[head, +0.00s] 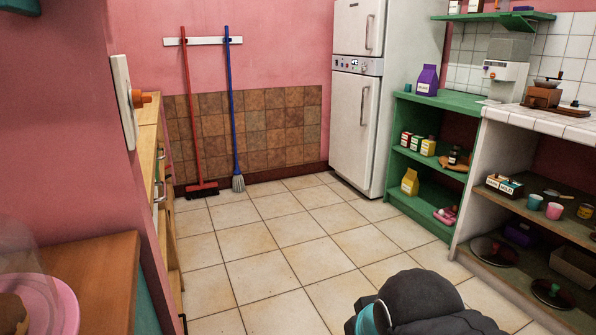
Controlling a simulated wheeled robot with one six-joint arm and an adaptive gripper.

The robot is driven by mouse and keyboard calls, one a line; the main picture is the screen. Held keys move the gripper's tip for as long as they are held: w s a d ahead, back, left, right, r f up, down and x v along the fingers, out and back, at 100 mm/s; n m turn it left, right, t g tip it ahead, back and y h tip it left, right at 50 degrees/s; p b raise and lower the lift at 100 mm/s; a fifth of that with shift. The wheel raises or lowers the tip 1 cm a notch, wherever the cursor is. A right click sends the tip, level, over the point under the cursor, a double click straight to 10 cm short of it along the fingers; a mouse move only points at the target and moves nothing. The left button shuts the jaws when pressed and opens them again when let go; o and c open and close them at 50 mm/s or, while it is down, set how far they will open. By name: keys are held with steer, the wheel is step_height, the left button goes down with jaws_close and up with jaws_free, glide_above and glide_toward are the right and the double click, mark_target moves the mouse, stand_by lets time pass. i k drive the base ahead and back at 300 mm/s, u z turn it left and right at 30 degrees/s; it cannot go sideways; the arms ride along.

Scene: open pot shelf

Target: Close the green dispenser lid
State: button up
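I cannot make out a green dispenser or a green lid for one in the head view. A white appliance with a grey see-through hopper (507,72) stands on the counter at the right; I cannot tell whether it is a dispenser, or whether it has a lid. My gripper is not in view. Only a dark, rounded part of my arm with a teal ring shows at the bottom edge, right of centre.
A green shelf unit (455,99) holds a purple bag (427,79) and small boxes. The tiled counter (550,122) carries a wooden grinder (543,95); pot lids (494,251) lie below. A wooden cabinet (95,275) stands at the left. The tiled floor (280,232) is clear.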

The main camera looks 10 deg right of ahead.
mark_target(515, 24)
steer(key=z, duration=0.35)
steer(key=i, duration=2)
steer(key=z, duration=0.55)
